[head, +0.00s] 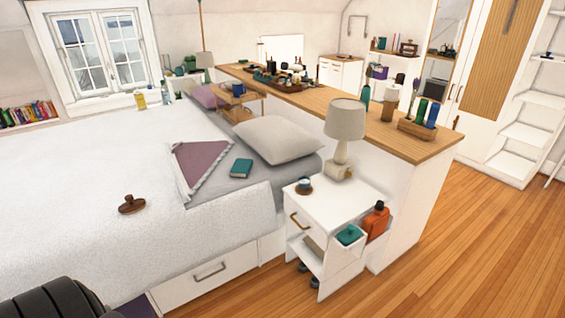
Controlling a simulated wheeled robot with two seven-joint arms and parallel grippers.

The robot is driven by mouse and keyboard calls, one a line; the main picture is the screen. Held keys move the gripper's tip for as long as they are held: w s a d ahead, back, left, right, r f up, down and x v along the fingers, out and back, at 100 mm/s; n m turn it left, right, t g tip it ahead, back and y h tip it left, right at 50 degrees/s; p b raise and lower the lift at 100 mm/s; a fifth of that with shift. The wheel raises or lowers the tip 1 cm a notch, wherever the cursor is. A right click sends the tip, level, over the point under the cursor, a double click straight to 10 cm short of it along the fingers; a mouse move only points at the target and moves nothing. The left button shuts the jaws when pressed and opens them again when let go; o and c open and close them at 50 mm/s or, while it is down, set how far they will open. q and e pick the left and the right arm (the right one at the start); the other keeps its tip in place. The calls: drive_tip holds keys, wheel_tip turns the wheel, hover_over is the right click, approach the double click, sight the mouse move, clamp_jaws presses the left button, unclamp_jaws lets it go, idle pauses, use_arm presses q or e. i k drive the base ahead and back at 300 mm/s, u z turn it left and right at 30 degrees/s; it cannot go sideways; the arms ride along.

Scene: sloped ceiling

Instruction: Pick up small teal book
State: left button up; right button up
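A small teal book (241,168) lies flat on the grey bedding of the bed, just right of a folded mauve cloth with a pale edge (203,165) and in front of a grey pillow (278,139). Nothing covers it. Neither of my grippers shows in the head view. A dark ribbed shape at the bottom left corner looks like part of my own body.
The white bed (85,185) fills the left, with a brown wooden object (131,204) on it. A white nightstand (320,212) holds a lamp (344,125), a cup, a teal-lidded container and an orange bottle (376,221). Wooden floor (470,230) is clear at right.

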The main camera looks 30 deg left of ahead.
sight(241, 168)
drive_tip(key=z, duration=0.1)
drive_tip(key=i, duration=0.8)
drive_tip(key=u, duration=0.55)
drive_tip(key=i, duration=0.7)
drive_tip(key=u, duration=0.5)
